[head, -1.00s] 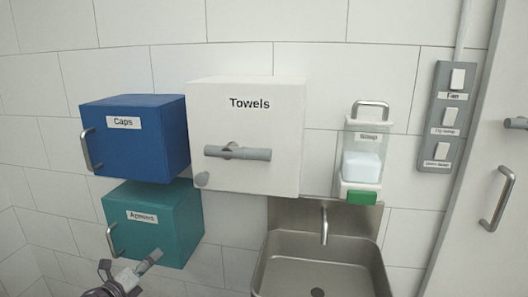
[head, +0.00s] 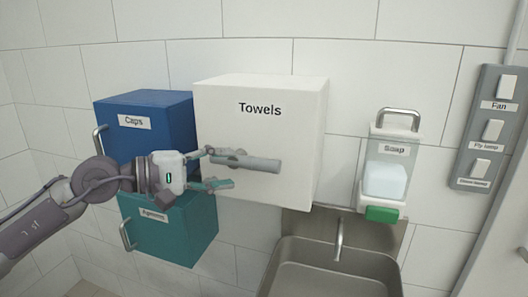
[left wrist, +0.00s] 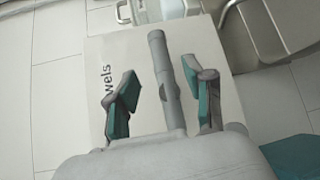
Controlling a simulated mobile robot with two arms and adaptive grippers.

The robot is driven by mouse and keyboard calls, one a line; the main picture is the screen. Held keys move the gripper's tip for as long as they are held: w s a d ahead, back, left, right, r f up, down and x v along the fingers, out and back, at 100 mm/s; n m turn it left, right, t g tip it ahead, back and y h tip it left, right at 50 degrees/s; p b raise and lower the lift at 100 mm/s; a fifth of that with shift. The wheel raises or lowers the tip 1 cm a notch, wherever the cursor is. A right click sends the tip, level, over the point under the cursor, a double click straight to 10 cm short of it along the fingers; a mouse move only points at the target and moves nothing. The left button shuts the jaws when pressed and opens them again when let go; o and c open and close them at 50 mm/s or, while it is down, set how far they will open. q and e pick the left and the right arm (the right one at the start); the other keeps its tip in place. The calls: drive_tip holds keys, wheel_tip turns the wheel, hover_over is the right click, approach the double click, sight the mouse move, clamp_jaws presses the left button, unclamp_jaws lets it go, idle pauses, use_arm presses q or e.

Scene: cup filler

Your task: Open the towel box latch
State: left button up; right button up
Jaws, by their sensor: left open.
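The white towel box (head: 292,113), labelled "Towels", hangs on the tiled wall. Its latch, a grey bar handle (head: 252,163), lies roughly level across the front face. My left gripper (head: 222,170) is open at the left part of the latch, with one finger above and one below it in the head view. In the left wrist view, the latch bar (left wrist: 163,75) runs between the two spread fingers (left wrist: 165,100) of the left gripper. Whether a finger touches the bar is not clear. The gripper hides the lower left of the box front. My right gripper is not in view.
A blue "Caps" box (head: 150,98) and a teal "Aprons" box (head: 190,235) hang left of the towel box, close to my left arm. A soap dispenser (head: 386,180), a metal sink (head: 335,255) and a switch panel (head: 490,125) are to the right.

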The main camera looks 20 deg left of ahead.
sight(257, 164)
use_arm(q)
drive_tip(key=p+x, duration=0.1)
drive_tip(key=x, duration=0.3)
drive_tip(key=p+x, duration=0.2)
drive_tip(key=x, duration=0.2)
drive_tip(key=shift+r, duration=0.2)
drive_tip(key=shift+w+d+f+p, duration=0.25)
drive_tip(key=shift+w+d+p, duration=0.1)
drive_tip(key=shift+d, duration=0.1)
clamp_jaws()
